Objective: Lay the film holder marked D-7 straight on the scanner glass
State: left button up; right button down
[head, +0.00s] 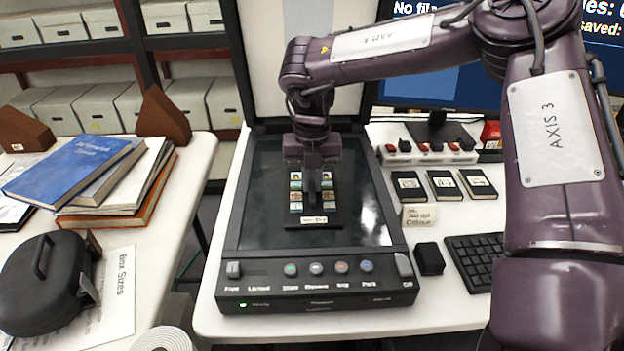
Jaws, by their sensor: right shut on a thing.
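A black film holder (314,212) with small coloured slides in two columns is over the middle of the scanner glass (262,225). A white label sits at its near edge; its writing is too small to read. The holder looks nearly in line with the glass; I cannot tell whether it touches it. My right gripper (314,200), its arm coming in from the right, points down and is shut on the holder. The scanner (315,277) has its lid raised behind and a row of buttons in front. My left gripper is not in view.
Several black holders with white labels (442,184) lie in a row right of the scanner. A power strip (428,155), a small black box (429,258), a keyboard (478,258) and a monitor (440,80) stand nearby. Books (75,170) lie on the left table.

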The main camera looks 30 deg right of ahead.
aim_at(312, 185)
jog(key=shift+f, duration=0.1)
